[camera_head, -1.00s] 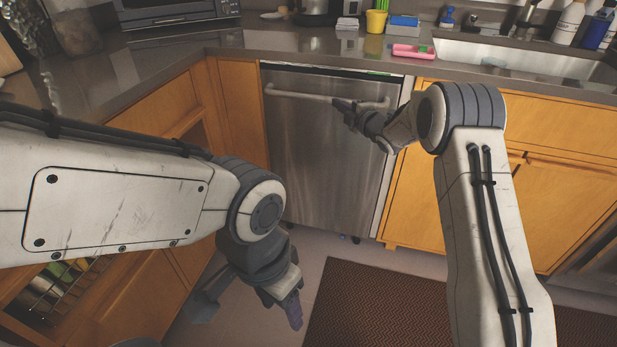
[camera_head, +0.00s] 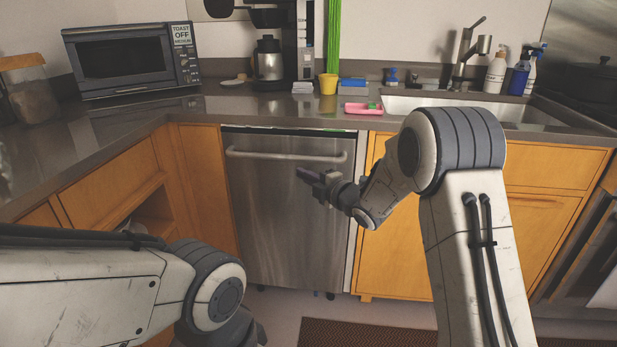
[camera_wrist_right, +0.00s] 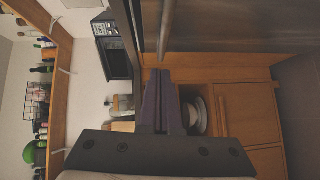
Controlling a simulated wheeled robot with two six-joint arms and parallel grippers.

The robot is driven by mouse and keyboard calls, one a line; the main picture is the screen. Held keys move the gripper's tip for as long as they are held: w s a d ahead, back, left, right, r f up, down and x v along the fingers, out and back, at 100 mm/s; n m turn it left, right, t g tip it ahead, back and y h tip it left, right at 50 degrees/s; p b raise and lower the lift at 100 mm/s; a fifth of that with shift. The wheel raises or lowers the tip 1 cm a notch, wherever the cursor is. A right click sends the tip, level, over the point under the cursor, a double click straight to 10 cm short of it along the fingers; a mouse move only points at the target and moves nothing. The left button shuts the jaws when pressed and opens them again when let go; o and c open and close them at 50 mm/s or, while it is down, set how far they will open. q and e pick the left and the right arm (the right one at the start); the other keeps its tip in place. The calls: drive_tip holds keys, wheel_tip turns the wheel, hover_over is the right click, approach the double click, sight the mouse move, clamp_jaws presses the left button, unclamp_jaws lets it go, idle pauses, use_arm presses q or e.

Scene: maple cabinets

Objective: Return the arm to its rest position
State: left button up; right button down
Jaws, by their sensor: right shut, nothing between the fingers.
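My right arm comes up from the lower right in the head view and bends left. Its gripper (camera_head: 310,176) is in front of the stainless dishwasher (camera_head: 283,215), a little below the bar handle (camera_head: 285,155). The fingers also show in the right wrist view (camera_wrist_right: 160,78), close together with nothing between them. My left arm (camera_head: 90,300) comes in low from the left. Its gripper is almost wholly cut off by the bottom edge, so its fingers do not show.
The dishwasher door is upright. Wooden cabinets (camera_head: 395,255) flank it. A dark mat (camera_head: 360,333) lies on the floor.

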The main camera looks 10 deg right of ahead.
drive_tip(key=s+a+f+m+g+h, duration=0.1)
drive_tip(key=s+a+m+g+h, duration=0.1)
drive_tip(key=s+m, duration=0.35)
drive_tip(key=s+a+f+m+g+h, duration=0.1)
drive_tip(key=s+m+g+h, duration=0.15)
drive_tip(key=s, duration=0.65)
drive_tip(key=s+a+f+m+g+h, duration=0.1)
drive_tip(key=s+a+m+g+h, duration=0.15)
drive_tip(key=s, duration=0.45)
drive_tip(key=s+d+f+m+g, duration=0.1)
drive_tip(key=s+m+g, duration=0.15)
drive_tip(key=s, duration=0.65)
drive_tip(key=s+d+f+m+g+h, duration=0.1)
drive_tip(key=s+g, duration=0.2)
drive_tip(key=s, duration=0.5)
drive_tip(key=s+d+f+m+g, duration=0.1)
drive_tip(key=s+m+g, duration=0.1)
drive_tip(key=s, duration=0.7)
wheel_tip(320, 180, up, 27)
drive_tip(key=p, duration=2.6)
drive_tip(key=shift+w+d+f+p, duration=0.15)
drive_tip(key=shift+w+p, duration=0.2)
drive_tip(key=shift+w, duration=0.1)
